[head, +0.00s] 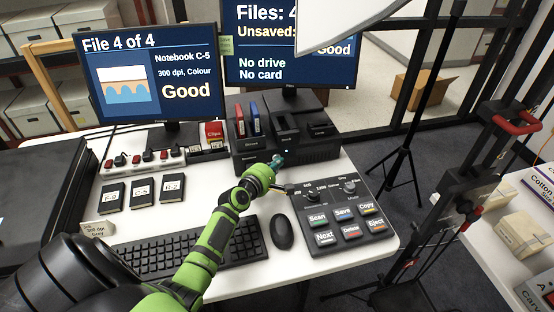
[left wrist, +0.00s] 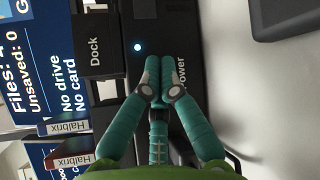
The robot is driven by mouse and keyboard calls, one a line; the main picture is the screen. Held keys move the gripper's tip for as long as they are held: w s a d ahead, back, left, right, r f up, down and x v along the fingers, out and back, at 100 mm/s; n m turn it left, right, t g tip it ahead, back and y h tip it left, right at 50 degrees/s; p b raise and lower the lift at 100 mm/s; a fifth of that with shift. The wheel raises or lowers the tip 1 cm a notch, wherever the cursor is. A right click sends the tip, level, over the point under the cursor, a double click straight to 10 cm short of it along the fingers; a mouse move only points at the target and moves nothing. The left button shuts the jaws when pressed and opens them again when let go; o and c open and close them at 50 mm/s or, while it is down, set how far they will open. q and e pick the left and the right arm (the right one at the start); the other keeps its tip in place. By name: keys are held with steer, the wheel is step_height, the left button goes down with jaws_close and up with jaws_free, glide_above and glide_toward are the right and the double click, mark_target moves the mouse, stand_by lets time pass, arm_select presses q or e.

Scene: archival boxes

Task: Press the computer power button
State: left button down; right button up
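The black computer (head: 318,151) stands at the back of the white desk, below the right monitor. In the left wrist view its front face (left wrist: 118,72) carries a "Dock" label, a lit white dot (left wrist: 138,47) and a "Power" label (left wrist: 182,74). My left gripper (head: 278,160) is in front of the computer. Its teal fingers are together and empty, and in the left wrist view the fingertips (left wrist: 159,78) lie over the front face beside the "Power" label. I cannot tell whether they touch it. The power button itself is not clearly visible and may be behind the fingertips. My right gripper is not in view.
A control panel (head: 343,218) with coloured keys, a mouse (head: 281,232) and a keyboard (head: 146,254) lie near my left arm. Monitors (head: 151,77) stand behind. Red and blue card holders (head: 246,119) stand on the computer. A tripod (head: 404,150) is at right.

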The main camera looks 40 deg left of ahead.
arm_select(q)
steer(key=shift+w+a, duration=0.1)
steer(key=shift+a, duration=0.05)
steer(key=shift+r, duration=0.1)
stand_by(0.4)
steer(key=shift+s+d+p, duration=0.25)
steer(key=shift+d+p, duration=0.05)
steer(key=shift+s+d, duration=0.35)
steer(key=shift+d, duration=0.05)
steer(key=shift+s+d+p, duration=0.35)
steer(key=shift+d+p, duration=0.1)
steer(key=shift+p, duration=0.2)
steer(key=shift+s+d+p, duration=0.75)
steer(key=shift+s+d, duration=0.5)
steer(key=shift+d, duration=0.2)
